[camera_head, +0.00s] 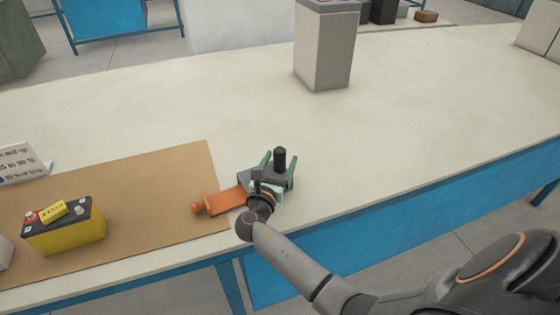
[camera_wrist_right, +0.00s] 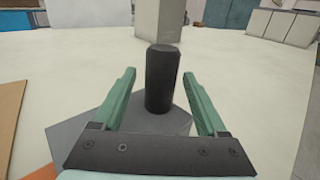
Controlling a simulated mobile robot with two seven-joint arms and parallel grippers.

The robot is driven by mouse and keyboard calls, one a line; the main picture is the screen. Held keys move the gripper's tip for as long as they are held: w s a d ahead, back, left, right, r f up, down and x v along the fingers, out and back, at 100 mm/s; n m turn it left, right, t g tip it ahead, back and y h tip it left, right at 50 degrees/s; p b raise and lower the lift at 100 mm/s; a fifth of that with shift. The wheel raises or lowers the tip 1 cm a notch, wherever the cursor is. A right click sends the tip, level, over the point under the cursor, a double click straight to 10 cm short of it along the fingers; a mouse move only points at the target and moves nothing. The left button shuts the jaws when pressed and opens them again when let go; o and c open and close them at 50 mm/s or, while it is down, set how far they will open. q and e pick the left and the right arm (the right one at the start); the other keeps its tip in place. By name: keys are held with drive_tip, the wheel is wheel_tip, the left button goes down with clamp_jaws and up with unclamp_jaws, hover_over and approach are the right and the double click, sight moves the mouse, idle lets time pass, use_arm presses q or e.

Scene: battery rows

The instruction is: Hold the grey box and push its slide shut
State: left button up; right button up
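The grey box (camera_head: 244,178) sits on the pale table near its front edge, beside the brown mat. A black upright post (camera_head: 279,158) rises from its top. The orange slide (camera_head: 227,200) sticks out of the box to the left, ending in a round orange knob (camera_head: 197,207). My right gripper (camera_head: 278,163) is open over the box and hides much of it. In the right wrist view its green fingers (camera_wrist_right: 164,82) stand on either side of the black post (camera_wrist_right: 162,85), with a gap on each side. My left gripper is not in view.
The brown mat (camera_head: 150,178) at left bears a yellow battery with a dark top (camera_head: 68,234). A small sign (camera_head: 20,162) stands behind it. A tall grey block (camera_head: 322,52) stands at the back. The table right of the box is clear.

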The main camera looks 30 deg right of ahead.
clamp_jaws()
idle(0.4)
idle(1.1)
